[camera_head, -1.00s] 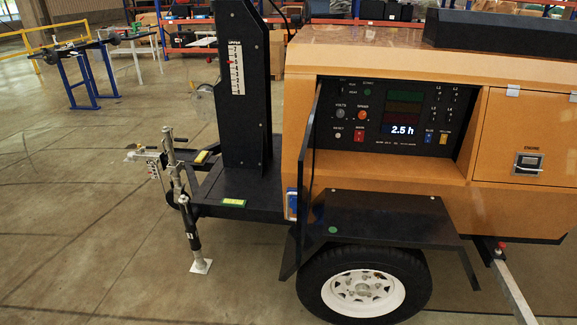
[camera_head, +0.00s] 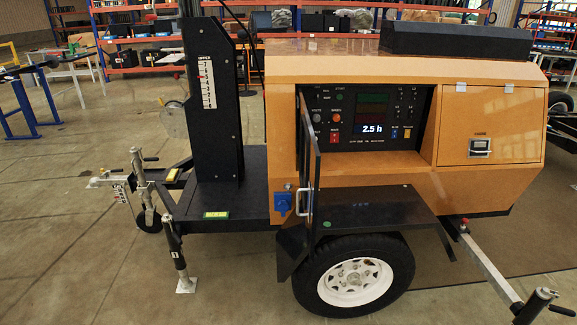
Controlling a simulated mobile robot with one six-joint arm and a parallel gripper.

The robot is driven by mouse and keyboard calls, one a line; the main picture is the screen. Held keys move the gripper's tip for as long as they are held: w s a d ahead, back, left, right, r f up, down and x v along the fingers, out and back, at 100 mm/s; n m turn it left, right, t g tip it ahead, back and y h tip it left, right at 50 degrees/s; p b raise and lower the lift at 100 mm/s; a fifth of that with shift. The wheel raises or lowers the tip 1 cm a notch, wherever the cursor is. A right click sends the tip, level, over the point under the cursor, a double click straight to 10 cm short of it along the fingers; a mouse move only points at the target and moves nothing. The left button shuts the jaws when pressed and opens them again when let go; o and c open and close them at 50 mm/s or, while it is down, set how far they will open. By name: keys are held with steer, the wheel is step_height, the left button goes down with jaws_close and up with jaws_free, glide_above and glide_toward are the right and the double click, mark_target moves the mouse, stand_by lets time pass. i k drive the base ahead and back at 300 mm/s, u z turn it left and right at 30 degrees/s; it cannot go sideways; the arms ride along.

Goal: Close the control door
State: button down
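The control door (camera_head: 309,170) is a dark panel hinged at the left edge of the control bay on the orange light tower body (camera_head: 350,73). It stands open, seen nearly edge-on, and juts out toward me. My gripper is not in view.
A black fender (camera_head: 368,208) and a wheel (camera_head: 354,275) sit below the bay. The engine door (camera_head: 487,124) at the right is shut. A stabiliser bar (camera_head: 487,264) sticks out at front right. A hitch and jack (camera_head: 170,235) stand at the left.

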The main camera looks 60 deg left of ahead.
mark_target(309, 189)
steer(key=z, duration=0.6)
steer(key=k, duration=0.15)
steer(key=u, duration=2.45)
steer(key=i, duration=1)
steer(key=u, duration=0.25)
